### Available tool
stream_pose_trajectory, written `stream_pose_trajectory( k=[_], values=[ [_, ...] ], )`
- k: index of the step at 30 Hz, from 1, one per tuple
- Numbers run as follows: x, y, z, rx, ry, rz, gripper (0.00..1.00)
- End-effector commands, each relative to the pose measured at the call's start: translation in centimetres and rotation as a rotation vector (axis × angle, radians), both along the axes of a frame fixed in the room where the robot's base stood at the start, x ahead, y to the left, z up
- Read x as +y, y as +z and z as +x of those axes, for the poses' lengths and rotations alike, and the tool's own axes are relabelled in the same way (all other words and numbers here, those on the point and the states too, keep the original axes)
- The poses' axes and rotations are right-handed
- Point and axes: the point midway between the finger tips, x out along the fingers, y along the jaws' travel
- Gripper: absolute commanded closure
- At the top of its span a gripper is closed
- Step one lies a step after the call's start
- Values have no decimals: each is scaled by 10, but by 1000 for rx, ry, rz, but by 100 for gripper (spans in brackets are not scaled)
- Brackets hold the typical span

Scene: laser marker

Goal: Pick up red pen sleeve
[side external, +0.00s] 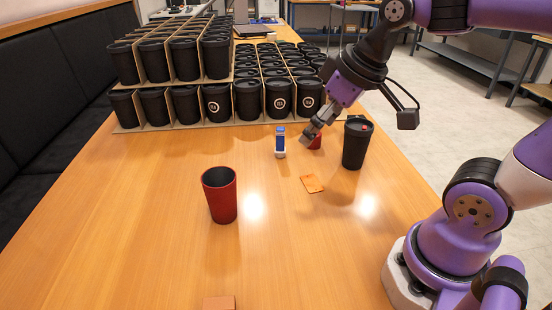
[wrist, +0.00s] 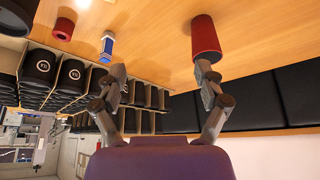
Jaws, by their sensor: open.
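The red pen sleeve (side external: 315,142) appears as a small red piece on the table in the side external view, partly hidden behind my gripper (side external: 309,136).
A blue and white piece (side external: 280,142) stands left of my gripper. A black lidded cup (side external: 355,146) stands close on its right. An orange card (side external: 312,183) and a red cup (side external: 220,197) are nearer. Trays of black cups (side external: 185,105) fill the back.

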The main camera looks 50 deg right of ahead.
Motion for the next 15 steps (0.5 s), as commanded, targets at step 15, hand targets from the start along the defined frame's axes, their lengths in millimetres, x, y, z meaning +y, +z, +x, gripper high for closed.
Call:
stream_pose_trajectory(
  k=[15],
  values=[
    [-200,-52,114,84,333,0,19]
  ],
)
